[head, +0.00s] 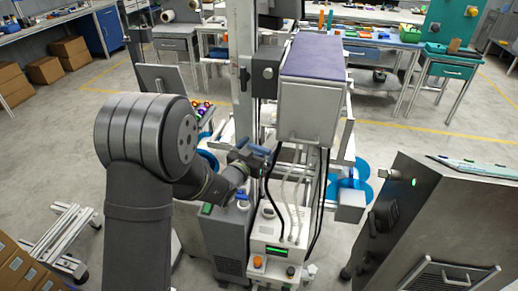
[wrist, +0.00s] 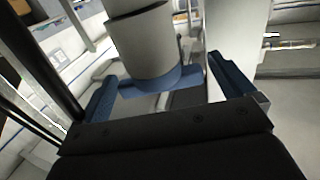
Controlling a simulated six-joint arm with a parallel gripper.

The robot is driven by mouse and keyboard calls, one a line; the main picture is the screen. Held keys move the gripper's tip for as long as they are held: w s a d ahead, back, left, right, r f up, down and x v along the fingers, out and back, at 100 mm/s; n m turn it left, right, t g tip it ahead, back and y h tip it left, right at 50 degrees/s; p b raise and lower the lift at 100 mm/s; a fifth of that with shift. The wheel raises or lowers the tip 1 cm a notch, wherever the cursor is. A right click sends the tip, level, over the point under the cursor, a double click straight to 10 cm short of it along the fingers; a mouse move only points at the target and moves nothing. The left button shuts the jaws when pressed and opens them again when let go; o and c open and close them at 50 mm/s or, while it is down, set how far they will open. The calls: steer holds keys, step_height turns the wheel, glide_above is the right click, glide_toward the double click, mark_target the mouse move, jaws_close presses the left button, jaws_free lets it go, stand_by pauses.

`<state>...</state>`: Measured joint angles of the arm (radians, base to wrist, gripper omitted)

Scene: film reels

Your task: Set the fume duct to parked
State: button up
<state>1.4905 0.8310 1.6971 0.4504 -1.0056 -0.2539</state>
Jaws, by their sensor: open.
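My gripper (head: 257,157) has blue fingers and reaches in from the left, in front of a grey upright post. It is open. The wrist view shows my gripper (wrist: 168,92) with its two blue fingers apart. A pale grey cylinder (wrist: 143,42) with a blue band at its lower end appears between or just beyond the fingers; I cannot tell whether they touch it. It may be part of the fume duct, but I cannot tell for sure. In the head view my gripper hides what is behind it, and I cannot make out the duct or its setting clearly.
A grey box with a purple top (head: 314,60) stands right of my gripper, with dark and pale hoses below it. A white unit (head: 276,262) with a green display stands beneath. A dark metal cabinet (head: 432,225) is at the right.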

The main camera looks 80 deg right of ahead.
steer(key=shift+c, duration=0.5)
steer(key=c, duration=1.3)
steer(key=shift+m+g, duration=0.3)
steer(key=shift+g, duration=0.2)
steer(key=m+g+y, duration=0.2)
steer(key=g, duration=0.1)
steer(key=shift+w+m+g, duration=0.1)
steer(key=shift+m+g, duration=0.2)
steer(key=m+g+y, duration=0.4)
steer(key=g+y, duration=0.1)
steer(key=shift+f+m, duration=0.1)
steer(key=shift+m, duration=0.2)
steer(key=m+g+y, duration=0.1)
steer(key=m+y, duration=0.1)
steer(key=y, duration=0.1)
steer(key=m+g+y, duration=0.1)
steer(key=m+y, duration=0.1)
steer(key=y, duration=0.1)
steer(key=shift+g, duration=0.4)
steer(key=shift+m+y, duration=1.3)
steer(key=shift+y, duration=1)
